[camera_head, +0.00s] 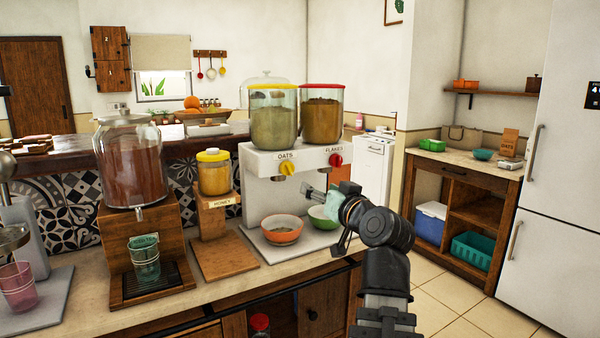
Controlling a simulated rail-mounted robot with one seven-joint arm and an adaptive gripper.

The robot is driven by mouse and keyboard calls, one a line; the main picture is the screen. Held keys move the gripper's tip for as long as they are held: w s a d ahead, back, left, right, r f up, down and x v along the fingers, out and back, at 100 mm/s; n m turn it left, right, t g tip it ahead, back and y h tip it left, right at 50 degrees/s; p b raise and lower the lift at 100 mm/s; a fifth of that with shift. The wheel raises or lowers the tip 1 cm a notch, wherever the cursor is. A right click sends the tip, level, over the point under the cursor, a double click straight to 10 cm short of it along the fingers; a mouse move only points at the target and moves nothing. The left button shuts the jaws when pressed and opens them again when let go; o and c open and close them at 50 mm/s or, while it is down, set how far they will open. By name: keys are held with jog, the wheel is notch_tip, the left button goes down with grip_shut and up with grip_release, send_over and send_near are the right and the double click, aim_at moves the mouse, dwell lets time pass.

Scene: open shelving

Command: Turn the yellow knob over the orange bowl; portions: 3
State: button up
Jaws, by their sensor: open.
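The yellow knob (287,168) is on the white front of the double dispenser, under the label "OATS" and the left clear container (273,120). The orange bowl (282,238) stands upright on the dispenser's base below this knob. Its inside looks pale, and I cannot tell whether it holds anything. My gripper (311,192) is open, in front of the dispenser, lower and to the right of the yellow knob. It looks apart from the knob and above the bowls.
A red knob (336,160) labelled "FLAKES" is right of the yellow one, with a green bowl (323,218) below it, partly behind my arm. A honey jar (213,175) on a wooden stand and a drink dispenser (133,165) stand to the left.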

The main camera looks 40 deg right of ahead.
jog(key=p, duration=0.7)
send_near(290, 170)
jog(key=x, duration=0.9)
jog(key=shift+w+d, duration=0.1)
jog(key=shift+w, duration=0.3)
jog(key=shift+c, duration=0.4)
jog(key=c, duration=1.1)
